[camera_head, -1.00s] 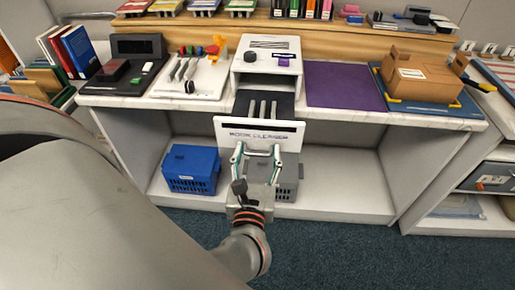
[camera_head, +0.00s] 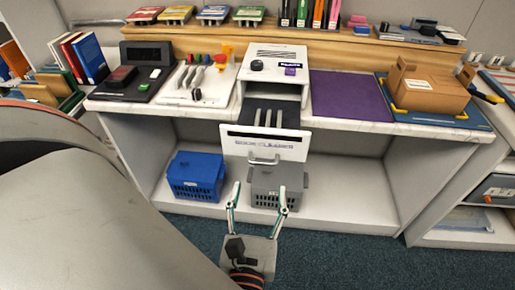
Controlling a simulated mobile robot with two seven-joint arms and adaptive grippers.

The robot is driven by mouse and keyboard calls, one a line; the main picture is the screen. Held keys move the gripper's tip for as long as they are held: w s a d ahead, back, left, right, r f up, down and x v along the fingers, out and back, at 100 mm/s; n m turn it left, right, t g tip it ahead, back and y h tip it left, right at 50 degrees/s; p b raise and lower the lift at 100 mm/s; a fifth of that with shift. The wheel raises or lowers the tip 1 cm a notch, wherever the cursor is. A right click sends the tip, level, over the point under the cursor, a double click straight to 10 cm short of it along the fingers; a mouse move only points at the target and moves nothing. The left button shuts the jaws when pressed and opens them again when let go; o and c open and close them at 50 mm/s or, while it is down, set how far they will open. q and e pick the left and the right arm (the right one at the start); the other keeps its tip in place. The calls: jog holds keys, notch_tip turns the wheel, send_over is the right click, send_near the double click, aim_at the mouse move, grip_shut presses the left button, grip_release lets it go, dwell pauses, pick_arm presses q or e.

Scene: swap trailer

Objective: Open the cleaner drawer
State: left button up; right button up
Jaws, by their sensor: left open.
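The book cleaner (camera_head: 276,52) is a white box on the counter with a black knob on top. Its drawer stands pulled out toward me, showing a dark inside (camera_head: 250,110) with pale bars. The white drawer front (camera_head: 289,147) has lettering and a metal handle (camera_head: 263,161) low on it. My left gripper (camera_head: 259,190) is open and empty, below and in front of the handle, apart from it. My right gripper is not in view.
A blue crate (camera_head: 196,172) and a grey crate (camera_head: 274,184) sit on the lower shelf. On the counter are a purple mat (camera_head: 348,96), a cardboard box (camera_head: 427,86), a tool board (camera_head: 197,82) and a black device (camera_head: 138,80). Books (camera_head: 85,58) stand at left.

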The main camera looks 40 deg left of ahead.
pick_arm(q)
jog(key=shift+v, duration=1.1)
jog(key=w+d+r+m+t+h+p, duration=0.25)
jog(key=d+r+m+t+h, duration=0.4)
jog(key=m, duration=0.95)
jog(key=w+d+f+m+g+h+p, duration=0.1)
jog(key=d+f+m+h, duration=0.2)
jog(key=m, duration=0.5)
jog(key=w+d+f+m+g+h, duration=0.1)
jog(key=d+f+m+h, duration=0.15)
jog(key=m+h, duration=0.4)
jog(key=s+a+f+m+g+y+p, duration=0.1)
jog(key=s+a+f+m+g, duration=0.1)
jog(key=f+m, duration=0.3)
jog(key=s+a+f+m+g+y, duration=0.1)
jog(key=a+f+m+g, duration=0.3)
jog(key=f, duration=0.6)
jog(key=s+a+f+m+g+y+p, duration=0.1)
jog(key=s+a+f+m+g+y, duration=0.1)
jog(key=f+m, duration=0.5)
jog(key=shift+s+a+f+g+p, duration=0.3)
jog(key=shift+s+a+f+g, duration=0.1)
jog(key=shift+a+f+g, duration=0.4)
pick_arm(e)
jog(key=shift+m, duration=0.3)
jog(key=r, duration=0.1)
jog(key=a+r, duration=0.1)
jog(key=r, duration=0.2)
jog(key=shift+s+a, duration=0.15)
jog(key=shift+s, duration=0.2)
